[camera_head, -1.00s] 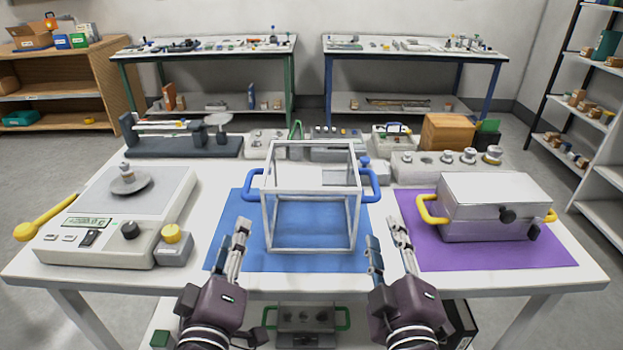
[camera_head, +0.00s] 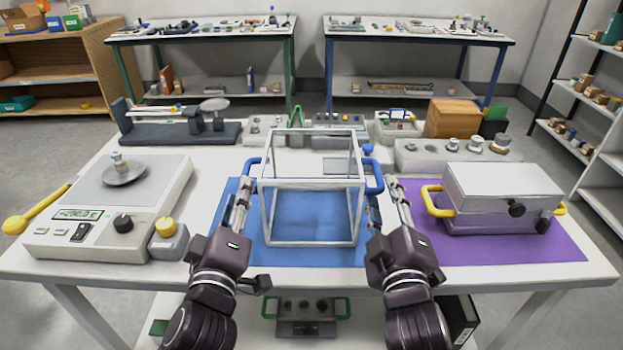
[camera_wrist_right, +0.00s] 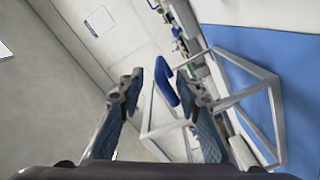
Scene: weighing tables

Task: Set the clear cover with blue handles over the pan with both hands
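The clear cover (camera_head: 312,183), a box with a pale frame and blue handles, stands upright on the blue mat (camera_head: 285,258). Its left handle (camera_head: 251,168) is just ahead of my left gripper (camera_head: 244,188); contact is unclear and I cannot tell that gripper's opening. My right gripper (camera_head: 383,196) is open close to the right handle (camera_head: 374,178). In the right wrist view the blue handle (camera_wrist_right: 167,84) shows between the spread fingers (camera_wrist_right: 163,85), with no grip on it. The round pan (camera_head: 124,174) sits on the balance (camera_head: 177,190) at left, with a small weight (camera_head: 117,159) on it.
A grey case with yellow handles (camera_head: 500,190) stands on the purple mat (camera_head: 455,255) at right. A yellow-knobbed block (camera_head: 167,240) stands beside the balance. Weights, a wooden box (camera_head: 452,118) and a dark beam scale (camera_head: 180,132) line the table's back.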

